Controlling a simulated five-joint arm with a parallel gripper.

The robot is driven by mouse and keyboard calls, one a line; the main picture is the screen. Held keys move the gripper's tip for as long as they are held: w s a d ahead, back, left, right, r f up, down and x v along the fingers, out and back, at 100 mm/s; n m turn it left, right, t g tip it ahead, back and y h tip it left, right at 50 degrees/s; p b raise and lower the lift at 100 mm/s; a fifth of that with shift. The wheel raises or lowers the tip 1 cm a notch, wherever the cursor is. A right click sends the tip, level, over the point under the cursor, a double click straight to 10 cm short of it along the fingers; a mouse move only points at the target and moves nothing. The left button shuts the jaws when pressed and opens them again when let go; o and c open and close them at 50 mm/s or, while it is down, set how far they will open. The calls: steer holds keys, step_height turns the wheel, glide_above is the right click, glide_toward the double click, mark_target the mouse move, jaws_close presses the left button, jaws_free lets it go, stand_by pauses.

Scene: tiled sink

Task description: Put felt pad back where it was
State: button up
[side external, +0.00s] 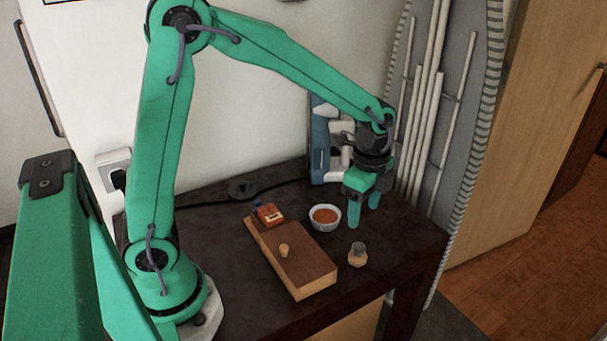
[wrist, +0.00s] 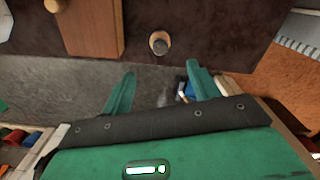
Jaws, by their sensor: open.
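My gripper (side external: 364,210) is open and empty above the right part of the dark table, behind a small tan cylinder with a grey top (side external: 357,254). In the wrist view my fingers (wrist: 161,84) are spread, with nothing between them touching them. The grey-topped cylinder (wrist: 160,43) stands upright beyond the fingertips, apart from them. I cannot tell for sure which thing is the felt pad; the grey top may be it. A wooden block (side external: 300,262) lies left of the cylinder, with a small round wooden knob (side external: 284,250) on top.
A red-orange item (side external: 267,214) sits at the block's back end. A white bowl with orange contents (side external: 325,226) stands behind the block. A blue-and-white device (side external: 320,145) stands at the wall near my arm. The table's front right (side external: 400,262) is bare.

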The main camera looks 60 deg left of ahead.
steer(key=s+a+r+n+t, duration=0.2)
steer(key=s+r+n, duration=0.3)
steer(key=s+n, duration=0.2)
steer(key=s+a+r+n+t, duration=0.3)
steer(key=s+r+n, duration=0.3)
steer(key=s, duration=0.4)
steer(key=shift+s+a+r+n+t, duration=0.2)
steer(key=shift+a+n+t, duration=0.1)
steer(key=shift+n, duration=0.3)
